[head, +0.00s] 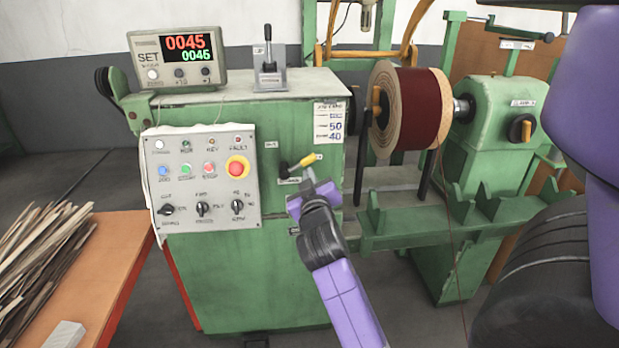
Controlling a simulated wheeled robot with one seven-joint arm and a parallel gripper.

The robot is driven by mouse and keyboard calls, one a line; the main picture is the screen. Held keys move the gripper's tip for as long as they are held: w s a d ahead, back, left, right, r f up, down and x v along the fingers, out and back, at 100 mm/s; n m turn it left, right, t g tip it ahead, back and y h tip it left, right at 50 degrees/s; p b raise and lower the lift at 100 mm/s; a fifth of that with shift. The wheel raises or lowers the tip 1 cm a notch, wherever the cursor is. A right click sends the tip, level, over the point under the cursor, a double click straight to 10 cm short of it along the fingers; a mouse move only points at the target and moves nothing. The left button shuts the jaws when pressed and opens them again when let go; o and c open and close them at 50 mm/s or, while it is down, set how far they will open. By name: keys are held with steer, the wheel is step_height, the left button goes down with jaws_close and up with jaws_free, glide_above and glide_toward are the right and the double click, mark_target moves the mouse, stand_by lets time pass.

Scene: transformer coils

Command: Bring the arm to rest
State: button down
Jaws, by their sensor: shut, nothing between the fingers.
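My arm is purple with dark joints and reaches up from the bottom of the head view. My gripper (308,172) is at its far end, in front of the green winding machine (254,287). It is shut, with nothing held. A yellow-handled lever (302,166) on the machine's front is right beside or behind the fingertips. I cannot tell whether they touch it.
The control panel (203,178) with a red emergency button is left of my gripper. A dark red coil (408,108) is mounted at right above a green rail (450,222). An orange table (92,270) with wooden strips stands at left.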

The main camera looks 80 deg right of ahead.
stand_by(0.4)
steer(key=w+a+r+n+t, duration=0.25)
steer(key=w+a+t, duration=0.2)
steer(key=a, duration=0.25)
steer(key=a+f+n+t+y, duration=0.2)
steer(key=a+f+t+y, duration=0.15)
steer(key=a, duration=0.55)
steer(key=a+f+n+t+y, duration=0.2)
steer(key=a+t+y, duration=0.15)
steer(key=a, duration=0.55)
steer(key=s+a+f+n+g+y, duration=0.1)
steer(key=s+a+f+y, duration=0.3)
steer(key=s+a, duration=0.5)
steer(key=s+a+f+n+g+y, duration=0.1)
steer(key=s+a+f+y, duration=0.3)
steer(key=s+a, duration=0.5)
steer(key=a+g+y, duration=0.1)
steer(key=a, duration=0.1)
steer(key=shift+s+a, duration=0.3)
steer(key=shift+a, duration=0.05)
steer(key=c, duration=2.1)
jaws_free()
